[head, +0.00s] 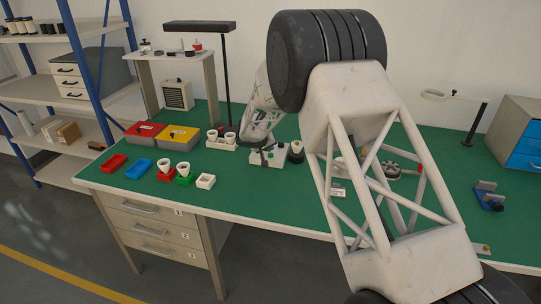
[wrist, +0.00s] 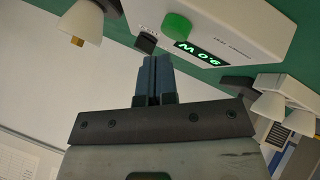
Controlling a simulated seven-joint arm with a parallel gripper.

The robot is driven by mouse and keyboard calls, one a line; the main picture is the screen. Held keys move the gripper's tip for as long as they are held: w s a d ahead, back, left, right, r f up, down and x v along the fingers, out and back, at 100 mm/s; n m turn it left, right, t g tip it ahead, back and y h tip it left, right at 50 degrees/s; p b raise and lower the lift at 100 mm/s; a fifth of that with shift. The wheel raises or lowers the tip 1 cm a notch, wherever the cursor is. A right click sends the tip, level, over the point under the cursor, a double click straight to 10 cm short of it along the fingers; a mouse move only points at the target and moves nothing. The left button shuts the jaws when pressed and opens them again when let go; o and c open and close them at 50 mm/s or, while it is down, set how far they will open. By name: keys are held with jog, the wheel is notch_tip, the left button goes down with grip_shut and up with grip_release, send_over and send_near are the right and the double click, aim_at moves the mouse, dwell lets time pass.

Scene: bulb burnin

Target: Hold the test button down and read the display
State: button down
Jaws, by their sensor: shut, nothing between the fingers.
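The white test box (wrist: 225,22) fills the upper part of the wrist view, with a round green button (wrist: 177,27) and a lit green display (wrist: 199,53). In the head view the test box (head: 267,158) is partly hidden by my arm. The button cannot be made out there.
A white bulb (head: 296,146) stands in a dark holder right of the box. A rack with bulbs (head: 222,143) stands to its left. Coloured trays, including a blue tray (head: 139,168), lie farther left. A lamp (head: 229,80) rises behind. The front green mat is mostly clear.

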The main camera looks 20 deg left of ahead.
aim_at(270, 154)
jog(key=shift+r, duration=0.1)
dwell(0.3)
jog(key=shift+r, duration=2.45)
jog(key=shift+d, duration=0.1)
